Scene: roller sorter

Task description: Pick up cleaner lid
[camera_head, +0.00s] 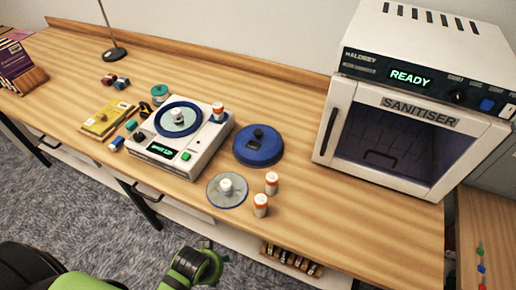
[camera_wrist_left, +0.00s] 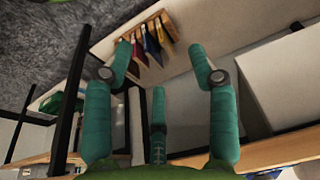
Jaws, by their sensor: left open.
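A round blue lid (camera_head: 258,150) with a dark knob lies on the wooden table, right of the white cleaner machine (camera_head: 182,142). It looks like the cleaner lid. The machine has a round turntable with a pale disc on top, a small lit display and a green button. My left gripper (camera_wrist_left: 160,66) shows in the left wrist view, with its teal fingers spread open and nothing between them. It points toward the shelf area under the table, away from the lid. In the head view a green part of my arm shows at the bottom edge, off the table. My right gripper is not in view.
A white sanitiser (camera_head: 405,100) stands at the right. Books (camera_head: 106,119) and small items lie left. Table behind the lid is clear.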

